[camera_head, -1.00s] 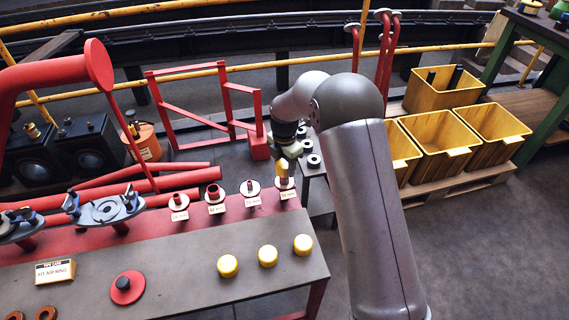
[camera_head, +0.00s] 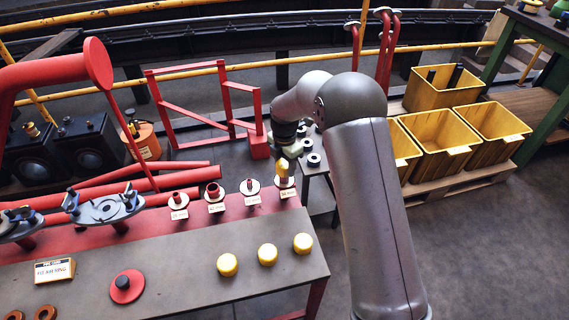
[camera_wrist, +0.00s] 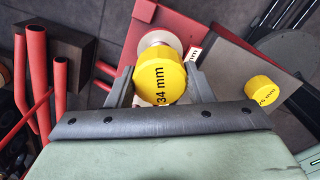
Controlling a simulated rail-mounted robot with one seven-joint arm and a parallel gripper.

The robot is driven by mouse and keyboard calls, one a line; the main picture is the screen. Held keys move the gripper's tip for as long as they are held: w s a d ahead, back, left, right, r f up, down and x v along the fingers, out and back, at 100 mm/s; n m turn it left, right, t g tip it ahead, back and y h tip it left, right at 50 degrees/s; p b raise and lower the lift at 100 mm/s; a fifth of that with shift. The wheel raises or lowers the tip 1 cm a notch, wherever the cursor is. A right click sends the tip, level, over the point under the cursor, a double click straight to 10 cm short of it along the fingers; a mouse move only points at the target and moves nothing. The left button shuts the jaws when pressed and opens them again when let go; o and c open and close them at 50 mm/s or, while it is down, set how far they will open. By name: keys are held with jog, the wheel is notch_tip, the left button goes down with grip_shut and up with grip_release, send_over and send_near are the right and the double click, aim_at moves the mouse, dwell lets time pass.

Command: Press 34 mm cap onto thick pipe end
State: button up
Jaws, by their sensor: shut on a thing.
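A yellow cap marked "34 mm" (camera_wrist: 160,76) is between the fingers of my gripper (camera_wrist: 158,88) in the wrist view. My gripper is shut on it. In the head view my gripper (camera_head: 286,160) is over the rightmost pipe end (camera_head: 284,182) on the red strip of the bench, with the yellow cap (camera_head: 282,169) at or just above it. A pale round flange (camera_wrist: 160,40) shows behind the cap in the wrist view. I cannot tell whether the cap is seated on the pipe.
Other flanged pipe ends (camera_head: 214,196) with labels stand left of my gripper. A small table (camera_head: 318,180) with dark rings is just right. A cap marked "26 mm" (camera_wrist: 263,92) shows in the wrist view.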

jog(key=shift+f, duration=0.15)
jog(key=shift+f+b, duration=0.35)
jog(key=shift+f, duration=0.1)
jog(key=shift+f, duration=0.15)
dwell(0.6)
jog(key=shift+f+b, duration=0.55)
jog(key=shift+f, duration=0.3)
jog(key=shift+f, duration=0.2)
jog(key=o, duration=1)
jog(key=shift+r, duration=0.1)
jog(key=shift+c, duration=0.3)
